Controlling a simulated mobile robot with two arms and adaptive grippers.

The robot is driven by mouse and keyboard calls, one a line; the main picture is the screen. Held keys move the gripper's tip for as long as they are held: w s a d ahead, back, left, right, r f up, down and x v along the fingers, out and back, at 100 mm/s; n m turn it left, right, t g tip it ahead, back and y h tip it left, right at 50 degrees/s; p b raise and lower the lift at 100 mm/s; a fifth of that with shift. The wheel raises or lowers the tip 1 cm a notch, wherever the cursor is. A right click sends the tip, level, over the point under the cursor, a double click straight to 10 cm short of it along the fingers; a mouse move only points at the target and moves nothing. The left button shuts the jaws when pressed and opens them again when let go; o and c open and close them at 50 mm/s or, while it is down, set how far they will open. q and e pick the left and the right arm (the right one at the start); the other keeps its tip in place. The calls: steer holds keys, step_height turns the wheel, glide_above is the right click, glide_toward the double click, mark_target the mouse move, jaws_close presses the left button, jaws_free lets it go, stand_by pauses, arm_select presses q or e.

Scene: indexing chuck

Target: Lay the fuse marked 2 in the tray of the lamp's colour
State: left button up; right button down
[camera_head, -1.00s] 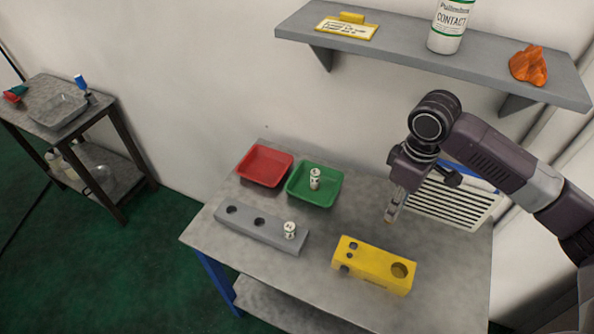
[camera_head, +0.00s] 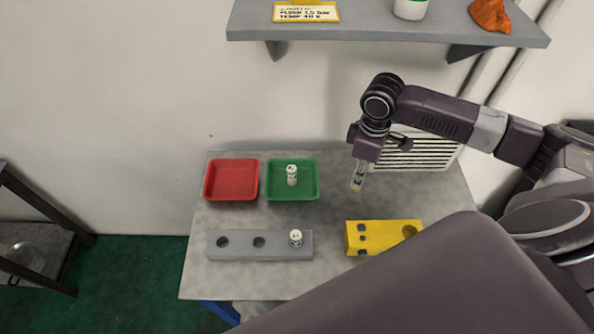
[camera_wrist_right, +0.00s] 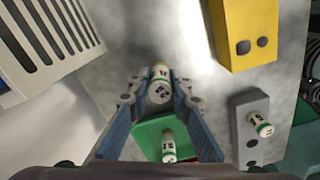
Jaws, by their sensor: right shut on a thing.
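My right gripper (camera_head: 357,182) is shut on a fuse (camera_wrist_right: 160,86), a pale cylinder with a dark mark that looks like a 2. It holds the fuse above the table, right of the green tray (camera_head: 312,194). A second fuse (camera_head: 292,175) stands upright in the green tray; its mark is not clear. The red tray (camera_head: 231,181) is empty, left of the green one. A third fuse (camera_head: 295,238) stands in the right hole of the grey rack (camera_head: 275,252). I cannot make out a lit lamp. My left gripper is not in view.
A yellow block (camera_head: 380,237) with holes stands at the front right of the table. A slatted panel (camera_head: 418,153) is behind my right gripper. A shelf (camera_head: 390,32) hangs on the wall above. The table between trays and rack is clear.

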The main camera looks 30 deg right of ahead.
steer(key=w+a+p, duration=0.1)
steer(key=w+a, duration=0.2)
steer(key=w+a+p, duration=0.1)
steer(key=w+a, duration=0.2)
steer(key=a, duration=0.1)
steer(key=w+a+p, duration=0.1)
steer(key=w+a, duration=0.2)
steer(key=shift+w+a+r, duration=0.1)
steer(key=shift+w+a, duration=0.15)
steer(key=shift+a, duration=0.1)
steer(key=shift+w+a, duration=0.2)
steer(key=shift+a, duration=0.05)
step_height(320, 180, down, 3)
steer(key=shift+s+r+p, duration=0.1)
steer(key=shift+p, duration=0.6)
steer(key=shift+d+f, duration=0.1)
steer(key=shift+f, duration=0.35)
steer(key=shift+f, duration=0.1)
steer(key=c, duration=1.7)
jaws_free()
steer(key=shift+c, duration=0.2)
step_height(320, 180, up, 8)
steer(key=b, duration=0.1)
steer(key=shift+b, duration=0.3)
